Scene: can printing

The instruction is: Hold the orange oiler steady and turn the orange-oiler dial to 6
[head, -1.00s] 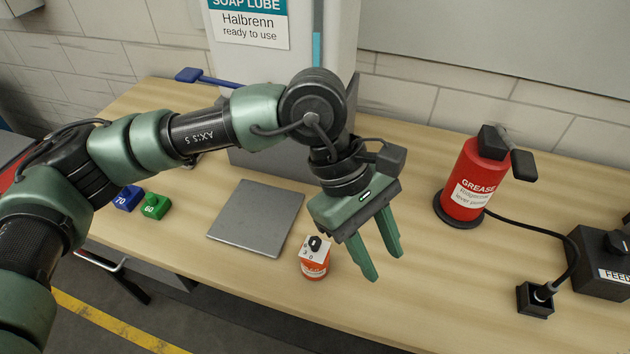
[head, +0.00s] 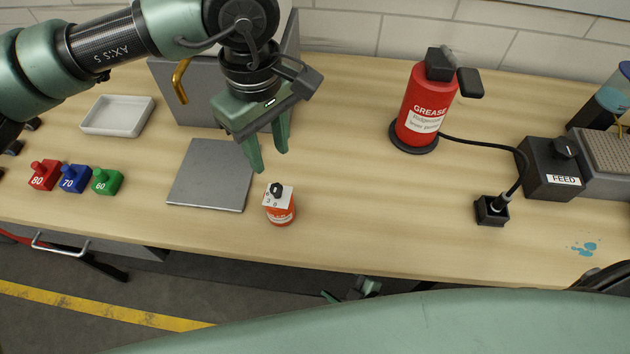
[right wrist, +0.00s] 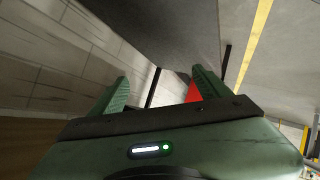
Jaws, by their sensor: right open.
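The orange oiler (head: 281,213) stands upright on the bench near its front edge. Its top has a white dial plate with a black knob (head: 277,189); the markings are too small to read surely. My left gripper (head: 270,162) is open and empty, pointing down just behind the oiler and apart from it. My right gripper (right wrist: 162,88) is open and empty in the right wrist view, with floor and wall beyond. In the head view its tips (head: 352,290) show low, beyond the bench's front edge. The oiler is not seen in the right wrist view.
A grey plate (head: 208,178) lies left of the oiler. Red (head: 44,176), blue (head: 74,180) and green (head: 107,182) blocks sit further left. Bench right of the oiler is clear.

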